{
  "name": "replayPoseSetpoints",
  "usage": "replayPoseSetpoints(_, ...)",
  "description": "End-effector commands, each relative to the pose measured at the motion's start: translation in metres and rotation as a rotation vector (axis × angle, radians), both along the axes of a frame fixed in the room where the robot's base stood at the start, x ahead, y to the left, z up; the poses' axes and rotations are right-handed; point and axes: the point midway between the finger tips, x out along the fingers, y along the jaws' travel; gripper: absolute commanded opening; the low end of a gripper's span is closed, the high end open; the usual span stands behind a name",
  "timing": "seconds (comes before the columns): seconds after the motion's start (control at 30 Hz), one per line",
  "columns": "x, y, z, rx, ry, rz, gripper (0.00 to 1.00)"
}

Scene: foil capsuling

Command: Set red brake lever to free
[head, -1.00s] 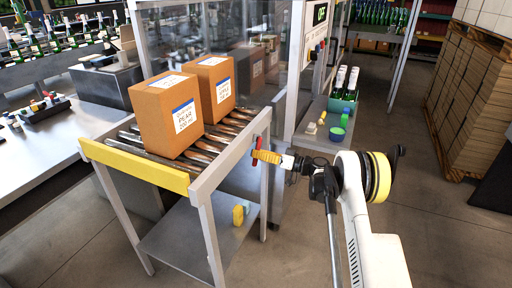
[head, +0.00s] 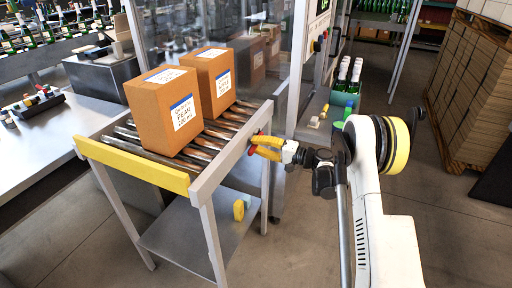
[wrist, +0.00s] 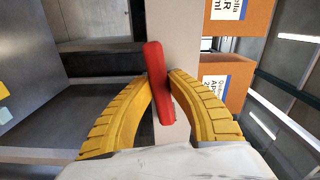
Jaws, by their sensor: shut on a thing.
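The red brake lever (wrist: 158,85) is on the side rail of the roller conveyor (head: 232,150). In the wrist view it stands nearly upright, leaning slightly, between the two yellow fingertips of my gripper (wrist: 158,77). In the head view my gripper (head: 254,145) reaches the rail from the right, and only small bits of red show around its fingers. The gripper is shut on the lever. The lever's pivot and any free or locked marking cannot be made out.
Two cardboard boxes, a nearer one (head: 163,112) and a farther one (head: 213,82), stand on the rollers. A yellow end stop (head: 132,165) crosses the conveyor's front. A lower shelf (head: 190,232) holds a small yellow object (head: 239,210). Open floor lies to the right.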

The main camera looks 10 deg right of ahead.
Motion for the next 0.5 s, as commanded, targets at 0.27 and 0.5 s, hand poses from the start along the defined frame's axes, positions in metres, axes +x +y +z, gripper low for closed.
replayPoseSetpoints(0.27, -0.0009, 0.0019, 0.0085, 0.076, 0.104, 0.003, 0.00)
replayPoseSetpoints(0.5, -0.0008, 0.0018, 0.0108, 0.102, 0.140, 0.003, 0.00)
